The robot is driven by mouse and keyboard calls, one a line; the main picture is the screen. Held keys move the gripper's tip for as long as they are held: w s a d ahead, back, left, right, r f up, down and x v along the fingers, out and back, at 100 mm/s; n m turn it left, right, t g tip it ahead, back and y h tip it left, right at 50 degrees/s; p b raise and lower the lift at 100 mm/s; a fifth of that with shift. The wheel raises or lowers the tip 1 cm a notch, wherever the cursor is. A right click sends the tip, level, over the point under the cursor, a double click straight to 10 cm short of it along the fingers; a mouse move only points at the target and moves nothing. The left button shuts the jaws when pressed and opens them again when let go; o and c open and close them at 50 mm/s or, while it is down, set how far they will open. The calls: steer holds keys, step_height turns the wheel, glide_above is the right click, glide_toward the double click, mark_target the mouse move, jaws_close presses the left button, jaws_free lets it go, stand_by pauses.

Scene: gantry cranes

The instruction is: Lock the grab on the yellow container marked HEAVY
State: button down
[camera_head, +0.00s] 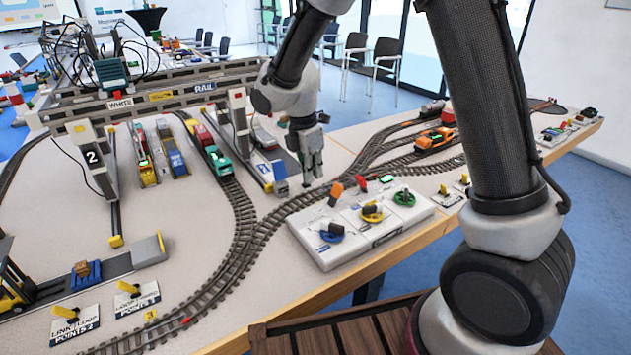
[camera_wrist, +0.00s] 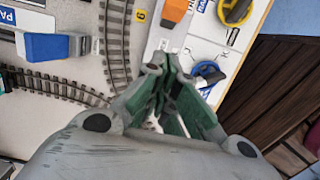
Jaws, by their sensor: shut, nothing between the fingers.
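My gripper (camera_head: 313,178) is shut and empty, pointing down just behind and left of the white control box (camera_head: 345,250); it also shows in the wrist view (camera_wrist: 168,82). The box carries a blue knob (camera_head: 331,233), a yellow knob (camera_head: 372,213) and a green knob (camera_head: 404,198). An orange lever (camera_head: 335,193) and a red lever (camera_head: 360,183) stand at its back edge. The orange lever also shows in the wrist view (camera_wrist: 175,10), ahead of the fingers. No HEAVY marking is readable; yellowish loads (camera_head: 145,162) sit under the gantry crane (camera_head: 150,95).
The crane beam bears WHITE, yellow and RAIL signs. A teal and red train (camera_head: 208,148) stands on the track. An orange locomotive (camera_head: 433,139) stands to the right. Points levers (camera_head: 128,289) are at the front left.

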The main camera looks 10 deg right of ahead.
step_height(320, 180, up, 8)
steer(key=d, duration=0.1)
steer(key=shift+w+d+f, duration=0.15)
steer(key=shift+w+d, duration=0.1)
stand_by(2.4)
